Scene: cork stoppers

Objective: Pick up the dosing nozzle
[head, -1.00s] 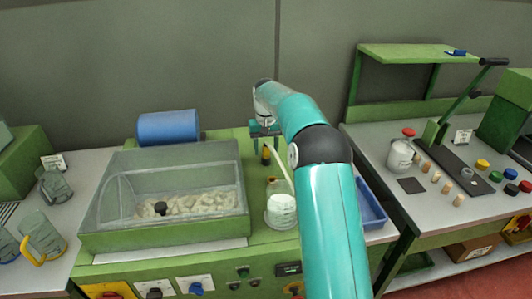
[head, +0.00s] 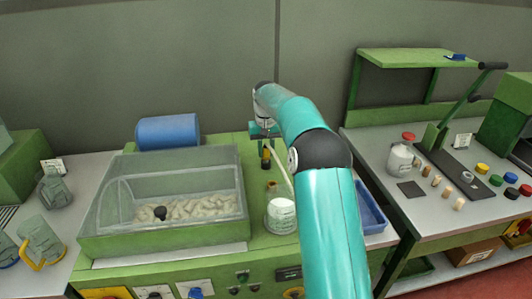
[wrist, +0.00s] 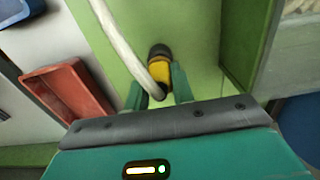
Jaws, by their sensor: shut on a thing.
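The dosing nozzle (wrist: 160,70) is a small yellow piece with a black end, at the end of a pale hose. In the wrist view it sits between the two teal fingers of my gripper (wrist: 158,80), which is shut on it. In the head view the nozzle (head: 266,160) shows just below my gripper (head: 264,142), over the green bench top. The pale hose (head: 278,170) runs from the nozzle down to a white container (head: 281,217). I cannot tell whether the nozzle is clear of the surface below it.
A clear-lidded hopper of corks (head: 165,200) stands left of my gripper, with a blue cylinder (head: 168,131) behind it. A blue tray (head: 371,208) is to the right, partly behind my arm. The right table holds a jar (head: 399,160), corks and a lever press.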

